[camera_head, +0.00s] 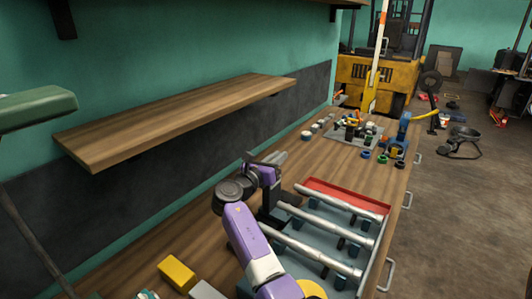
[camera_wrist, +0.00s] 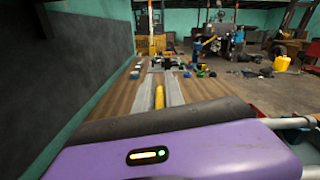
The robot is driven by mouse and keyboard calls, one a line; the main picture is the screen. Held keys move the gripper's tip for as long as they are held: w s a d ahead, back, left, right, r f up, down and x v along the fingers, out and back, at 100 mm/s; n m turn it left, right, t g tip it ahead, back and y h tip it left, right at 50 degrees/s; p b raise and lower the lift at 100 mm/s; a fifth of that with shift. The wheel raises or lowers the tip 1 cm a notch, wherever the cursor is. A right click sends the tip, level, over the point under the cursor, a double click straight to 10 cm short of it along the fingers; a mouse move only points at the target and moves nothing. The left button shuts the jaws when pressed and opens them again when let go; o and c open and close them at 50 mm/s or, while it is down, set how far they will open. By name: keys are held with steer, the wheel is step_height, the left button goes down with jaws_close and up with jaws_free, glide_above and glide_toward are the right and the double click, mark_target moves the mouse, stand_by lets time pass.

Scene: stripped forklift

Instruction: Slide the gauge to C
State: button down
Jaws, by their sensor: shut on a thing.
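My gripper (camera_head: 279,158) is at the end of my purple arm, low over the workbench, just beyond the left ends of the silver rods. In the wrist view, two grey fingers (camera_wrist: 160,84) reach forward over the wood. A narrow yellow piece (camera_wrist: 159,97) shows between them, and the gripper is shut on it. I cannot tell from these views whether this piece is the gauge. No mark C is readable. In the head view, my wrist and arm hide what lies right under the gripper.
The workbench (camera_head: 224,225) holds a rack of silver rods (camera_head: 325,256), a red tray (camera_head: 342,195), a yellow block (camera_head: 178,272) and small parts at the far end. A wooden shelf (camera_head: 180,115) juts from the left wall. A yellow forklift (camera_head: 370,83) stands behind.

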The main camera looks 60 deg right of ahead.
steer(key=d, duration=0.8)
steer(key=shift+s, duration=0.45)
steer(key=shift+d, duration=0.1)
steer(key=c, duration=1.5)
jaws_free()
steer(key=shift+d+f, duration=0.1)
steer(key=shift+w, duration=0.1)
steer(key=a+p, duration=0.2)
steer(key=a, duration=0.2)
steer(key=a+p, duration=0.2)
steer(key=a, duration=0.2)
steer(key=shift+w+p, duration=0.2)
steer(key=shift+p, duration=0.1)
